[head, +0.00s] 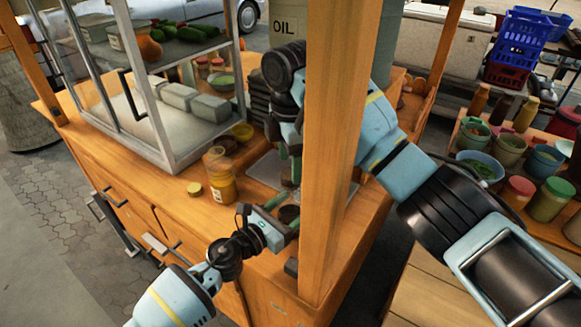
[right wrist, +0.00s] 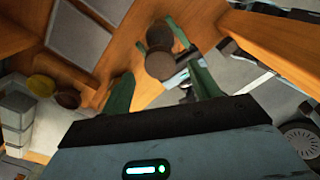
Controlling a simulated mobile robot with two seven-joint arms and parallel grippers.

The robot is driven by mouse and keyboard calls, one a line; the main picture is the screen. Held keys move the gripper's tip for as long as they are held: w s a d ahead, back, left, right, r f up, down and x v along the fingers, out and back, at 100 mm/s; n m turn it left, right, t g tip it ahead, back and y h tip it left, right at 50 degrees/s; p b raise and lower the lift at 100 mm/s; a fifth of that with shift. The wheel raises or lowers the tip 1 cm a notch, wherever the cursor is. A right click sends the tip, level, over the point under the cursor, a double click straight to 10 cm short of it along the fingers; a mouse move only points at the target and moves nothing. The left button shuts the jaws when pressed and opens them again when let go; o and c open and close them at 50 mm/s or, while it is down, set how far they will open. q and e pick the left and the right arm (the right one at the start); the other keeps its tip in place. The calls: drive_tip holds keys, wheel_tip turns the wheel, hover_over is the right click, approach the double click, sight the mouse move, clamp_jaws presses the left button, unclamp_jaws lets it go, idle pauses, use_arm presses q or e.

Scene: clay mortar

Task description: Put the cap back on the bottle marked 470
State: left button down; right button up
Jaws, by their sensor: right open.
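An amber bottle (head: 221,182) stands upright on the wooden counter; its pale label is too small to read. A small yellow cap (head: 194,189) lies on the counter just left of it. My right gripper (head: 284,160) is right of the bottle, partly behind the wooden post. In the right wrist view its green fingers are apart, with nothing clearly gripped between them. My left gripper (head: 287,222) is low in front, right of the bottle, beside a round brown object (head: 289,213). A brown object (right wrist: 159,65) also shows beyond the right fingers. I cannot tell whether the left fingers hold it.
The wooden post (head: 333,150) rises at the counter's right front and hides part of my right arm. A glass display case (head: 160,90) stands behind left. The counter front-left is clear.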

drive_tip(key=shift+r, duration=0.75)
drive_tip(key=shift+c, duration=0.3)
drive_tip(key=n, duration=0.1)
drive_tip(key=r+n, duration=0.1)
drive_tip(key=n, duration=0.1)
drive_tip(key=shift+r, duration=0.1)
drive_tip(key=n, duration=0.1)
drive_tip(key=r+n, duration=0.1)
drive_tip(key=n, duration=0.1)
drive_tip(key=shift+a+n, duration=0.1)
drive_tip(key=shift+n, duration=0.2)
drive_tip(key=n, duration=0.2)
drive_tip(key=r+n, duration=0.1)
drive_tip(key=n, duration=0.2)
drive_tip(key=shift+r, duration=0.1)
approach(291, 205)
drive_tip(key=shift+w+f, duration=1.55)
drive_tip(key=shift+w, duration=0.2)
